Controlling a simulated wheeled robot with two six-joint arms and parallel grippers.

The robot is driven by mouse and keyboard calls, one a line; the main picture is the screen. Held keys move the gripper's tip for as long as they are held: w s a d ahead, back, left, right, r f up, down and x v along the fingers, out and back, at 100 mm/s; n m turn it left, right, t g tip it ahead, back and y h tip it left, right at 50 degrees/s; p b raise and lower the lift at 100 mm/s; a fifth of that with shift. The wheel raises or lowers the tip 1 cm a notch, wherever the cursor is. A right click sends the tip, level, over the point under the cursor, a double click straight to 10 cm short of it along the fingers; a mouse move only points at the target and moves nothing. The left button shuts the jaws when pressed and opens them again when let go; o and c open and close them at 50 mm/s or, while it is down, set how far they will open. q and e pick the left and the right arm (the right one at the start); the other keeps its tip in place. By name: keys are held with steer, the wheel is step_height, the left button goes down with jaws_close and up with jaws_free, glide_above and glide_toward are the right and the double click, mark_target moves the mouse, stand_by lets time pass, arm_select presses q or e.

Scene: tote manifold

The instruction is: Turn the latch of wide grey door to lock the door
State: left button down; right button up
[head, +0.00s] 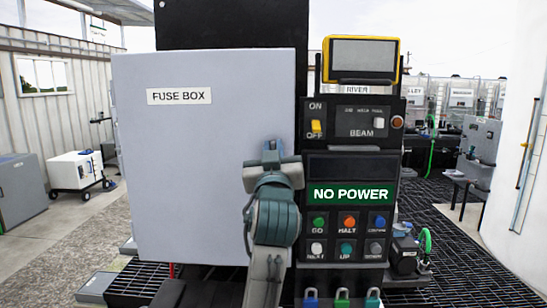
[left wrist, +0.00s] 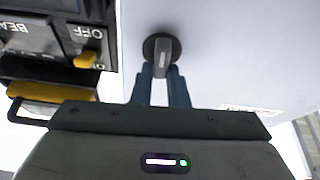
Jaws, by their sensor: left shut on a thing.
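The wide grey door (head: 205,210) of the fuse box stands closed or nearly so and carries a "FUSE BOX" label; it fills the upper right of the left wrist view (left wrist: 230,60). Its latch (left wrist: 165,48), a dark round base with a grey handle, shows in the left wrist view. The handle stands upright in that picture. My left gripper (left wrist: 161,82) has its two blue fingers shut on the latch handle. In the head view my left gripper (head: 272,152) is at the door's right edge and hides the latch. My right gripper is not in view.
A black control panel (head: 350,165) with a green "NO POWER" display (head: 350,194), several buttons and a yellow ON/OFF switch (head: 316,127) stands close to the right of the door. A yellow-framed screen (head: 361,60) sits on top. Metal grating covers the floor at right.

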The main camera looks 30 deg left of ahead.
arm_select(q)
steer(key=shift+s+a+f+n+g+y+b, duration=0.1)
steer(key=shift+n+g+y+b, duration=0.25)
steer(key=shift+n+g+b, duration=1.75)
steer(key=shift+s+a+f+n+g+y+b, duration=0.15)
steer(key=shift+n+g+y+b, duration=0.3)
steer(key=shift+n+b, duration=3.1)
steer(key=shift+w+a+f+n+g+y+b, duration=0.15)
steer(key=shift+n+g+b, duration=1.1)
steer(key=shift+n, duration=3.3)
steer(key=shift+s+d, duration=0.1)
steer(key=shift+d, duration=0.05)
steer(key=c, duration=1.4)
jaws_free()
steer(key=shift+c, duration=0.2)
